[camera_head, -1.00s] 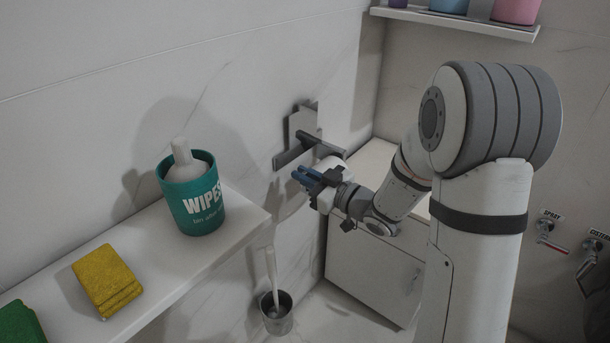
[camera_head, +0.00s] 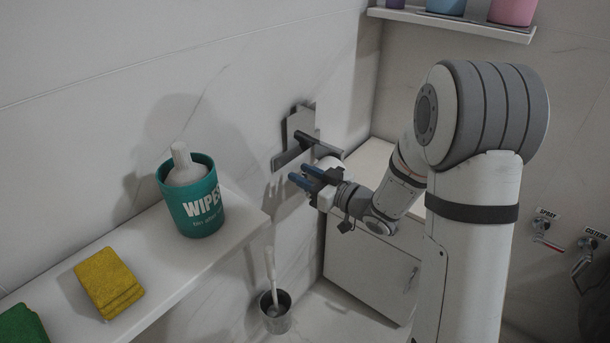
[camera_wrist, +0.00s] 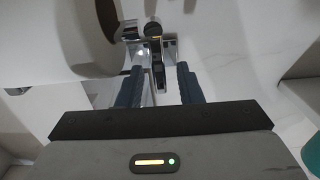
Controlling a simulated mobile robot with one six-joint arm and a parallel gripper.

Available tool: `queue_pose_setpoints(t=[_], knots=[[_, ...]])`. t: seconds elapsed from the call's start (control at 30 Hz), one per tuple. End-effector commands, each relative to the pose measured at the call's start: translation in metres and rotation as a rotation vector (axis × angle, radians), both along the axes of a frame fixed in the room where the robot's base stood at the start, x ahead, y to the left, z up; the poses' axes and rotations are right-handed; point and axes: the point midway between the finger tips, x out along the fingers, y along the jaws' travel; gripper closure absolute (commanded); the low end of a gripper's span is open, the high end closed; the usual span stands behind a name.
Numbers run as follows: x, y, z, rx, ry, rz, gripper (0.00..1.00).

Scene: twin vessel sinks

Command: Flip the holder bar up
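The holder is a grey metal fixture (camera_head: 292,156) on the marble wall, with a dark bar (camera_head: 320,144) reaching out from it to the right. My gripper (camera_head: 304,177) has blue fingertips and is just below and in front of the bar, close to the wall. In the wrist view my gripper (camera_wrist: 160,88) is open, its two blue fingers apart. Shiny metal parts of the holder (camera_wrist: 158,62) show beyond and between the fingertips. I cannot tell whether a finger touches them. A white roll (camera_wrist: 45,35) fills the upper left there. My wrist partly hides the roll in the head view.
A shelf (camera_head: 228,230) at left holds a teal wipes tub (camera_head: 203,212) and yellow sponges (camera_head: 108,282). A brush cup (camera_head: 276,322) stands below the gripper. A white cabinet (camera_head: 365,270) is behind my arm. An upper shelf (camera_head: 460,27) holds containers.

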Motion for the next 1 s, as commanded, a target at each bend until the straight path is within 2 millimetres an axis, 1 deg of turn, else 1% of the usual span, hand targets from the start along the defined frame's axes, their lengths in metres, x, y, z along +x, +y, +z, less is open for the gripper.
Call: queue_pose_setpoints(t=[0.13,0.4,0.5,0.63,1.0], knots=[[-0.009,-0.013,0.001,0.001,0.001,-0.004,0.67],[-0.037,-0.049,0.001,0.000,0.001,-0.004,0.67],[-0.044,-0.057,0.000,0.000,0.002,-0.003,0.67],[-0.048,-0.061,0.000,0.001,0.001,-0.001,0.67],[-0.048,-0.061,0.000,0.001,0.001,0.000,0.67]])
